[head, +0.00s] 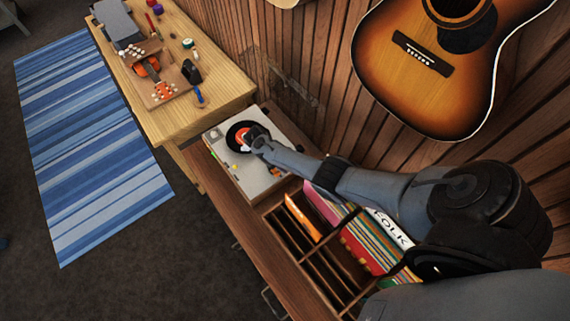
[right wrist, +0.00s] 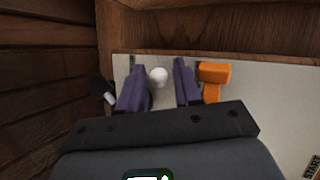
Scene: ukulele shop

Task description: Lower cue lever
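The turntable (head: 262,181) has a pale deck and a black record (head: 236,133) with an orange label. My right arm reaches over it from the right, with my right gripper (head: 256,141) above the deck. In the right wrist view my right gripper (right wrist: 159,72) has its two dark fingers apart. A small white round knob (right wrist: 158,77) shows in the gap between them, and I cannot tell whether they touch it. An orange angled part (right wrist: 213,76) lies just right of the fingers. Which part is the cue lever is not clear. My left gripper is not in view.
A wooden record bin (head: 303,254) with several sleeves is in front of the turntable. A workbench (head: 205,103) with tools and a ukulele stands beyond it. A guitar (head: 440,70) hangs on the plank wall. A striped rug (head: 85,140) lies on the floor.

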